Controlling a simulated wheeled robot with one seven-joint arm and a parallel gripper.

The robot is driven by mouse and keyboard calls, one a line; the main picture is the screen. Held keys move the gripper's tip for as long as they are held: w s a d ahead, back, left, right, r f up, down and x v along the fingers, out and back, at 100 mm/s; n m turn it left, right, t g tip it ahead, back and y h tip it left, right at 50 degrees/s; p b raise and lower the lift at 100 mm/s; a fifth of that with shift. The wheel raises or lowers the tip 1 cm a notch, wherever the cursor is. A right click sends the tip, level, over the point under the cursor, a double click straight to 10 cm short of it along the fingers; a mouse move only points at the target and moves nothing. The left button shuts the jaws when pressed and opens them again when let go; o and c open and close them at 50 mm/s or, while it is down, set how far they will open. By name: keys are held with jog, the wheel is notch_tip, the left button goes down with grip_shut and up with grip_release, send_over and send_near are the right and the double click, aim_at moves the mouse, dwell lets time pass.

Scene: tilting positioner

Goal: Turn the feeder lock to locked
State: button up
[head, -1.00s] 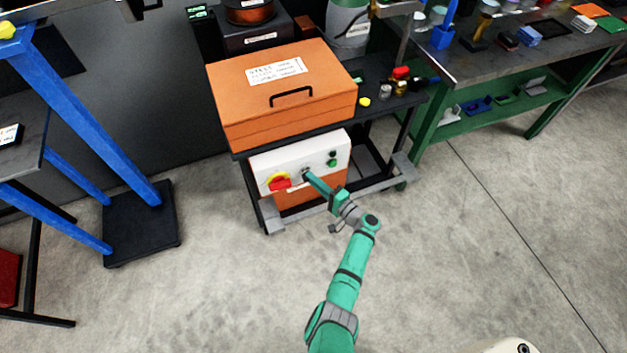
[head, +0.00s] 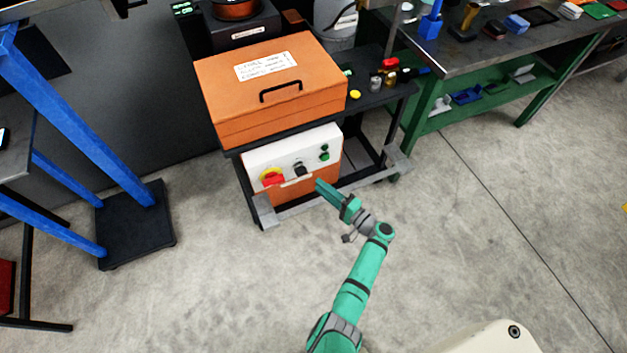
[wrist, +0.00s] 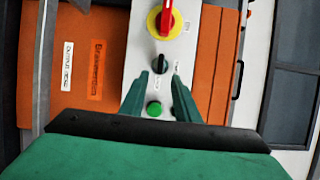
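The likely feeder lock is a black knob (head: 301,169) in the middle of a white control panel (head: 262,157); which thing the task means cannot be told for sure. In the wrist view the knob (wrist: 160,64) lies just beyond the fingertips, with small labels beside it that I cannot read. Its setting is too small to tell. My gripper (head: 319,183) is in front of the panel, to the right of and slightly below the knob, apart from it. In the wrist view my gripper (wrist: 159,78) has its two fingers spread with nothing between them.
A red handle on a yellow disc (head: 272,178) is left of the knob. An orange case (head: 270,90) sits on the cart above. A green bench (head: 480,85) stands at right. The floor in front is clear.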

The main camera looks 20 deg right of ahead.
jog(key=shift+v, duration=1.3)
jog(key=s+a+f+n+g+h, duration=0.1)
jog(key=s+a+f+g+h, duration=0.15)
jog(key=s+a+f, duration=0.4)
jog(key=s+a+f+n+g+h, duration=0.1)
jog(key=s+a+f+g+h, duration=0.2)
jog(key=s+f, duration=0.6)
jog(key=s+a+n+g+h, duration=0.1)
jog(key=s+a+n+g, duration=0.15)
jog(key=s, duration=0.55)
jog(key=s+a+r+n+t, duration=0.2)
jog(key=s+a+r+n, duration=0.1)
jog(key=r, duration=0.9)
jog(key=s+a+r+n+t, duration=0.2)
jog(key=s+a+r, duration=0.2)
jog(key=r, duration=0.8)
jog(key=s+a+r+n+t, duration=0.3)
jog(key=a+r, duration=0.3)
jog(key=r, duration=0.6)
jog(key=shift+s+a+r+n+h, duration=0.25)
jog(key=shift+s+r+n+h, duration=0.15)
jog(key=shift+s, duration=0.25)
